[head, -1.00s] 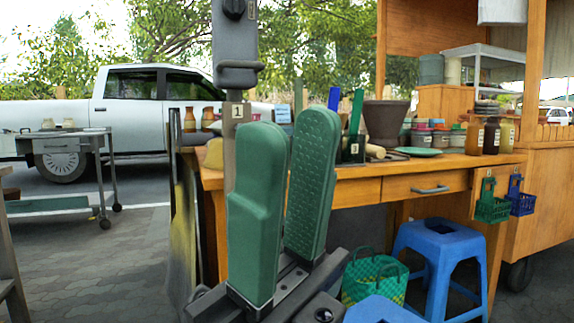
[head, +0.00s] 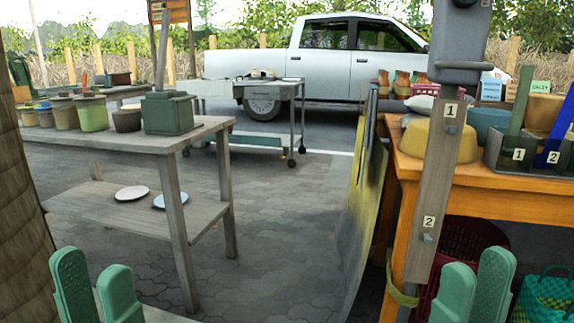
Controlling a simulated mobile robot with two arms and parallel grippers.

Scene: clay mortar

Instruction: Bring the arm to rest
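My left gripper (head: 93,270) is at the bottom left of the head view, with two green fingers pointing up. Its fingers stand apart with nothing seen between them. My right gripper (head: 475,270) is at the bottom right, also with green fingers up. Its fingertips are apart and hold nothing that I can see. The lower parts of both grippers and most of both arms are cut off by the bottom edge. No clay mortar is seen clearly in the present view.
A grey wooden table (head: 140,213) with several pots and a green box (head: 168,114) stands at left. An orange wooden counter (head: 500,203) with bowls stands at right. A metal cart (head: 270,88) and white pickup (head: 340,70) are behind. Paved floor between is free.

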